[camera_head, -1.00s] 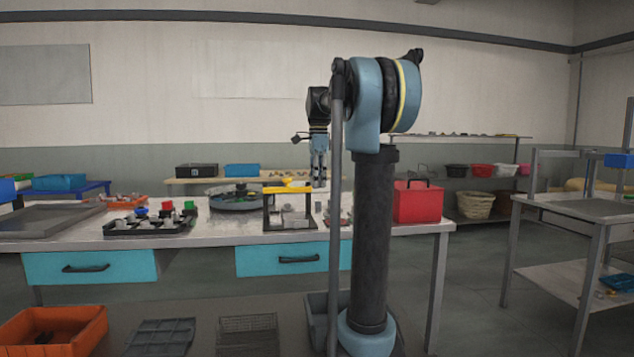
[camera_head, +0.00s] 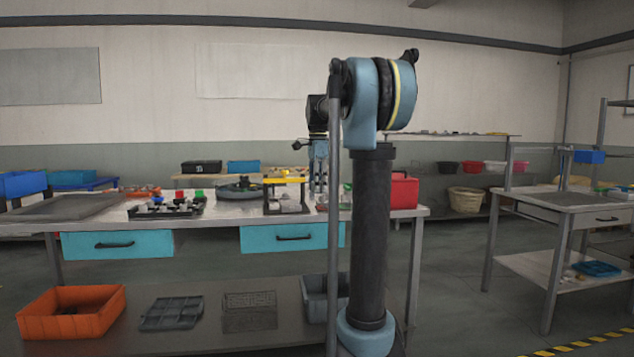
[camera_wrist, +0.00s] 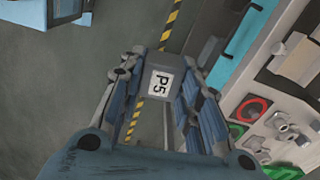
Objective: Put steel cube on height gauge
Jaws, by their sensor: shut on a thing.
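A grey cube (camera_wrist: 158,62) with a white "P5" label is between the fingers of my gripper (camera_wrist: 160,75) in the wrist view, which are shut on it. Floor shows behind the cube, and the bench edge is to its right. In the head view my gripper (camera_head: 318,182) hangs pointing down, just right of a dark frame with a yellow top bar (camera_head: 285,181), which looks like the height gauge. The cube cannot be made out in the head view. The gauge stands upright on the bench, with small grey pieces under its bar.
The bench (camera_head: 235,212) carries a dark tray of small parts (camera_head: 165,209), a round grey tray (camera_head: 238,191) and a red box (camera_head: 403,192). An orange bin (camera_head: 70,312) sits on the lower shelf. Open floor lies right of the bench, before another table (camera_head: 560,200).

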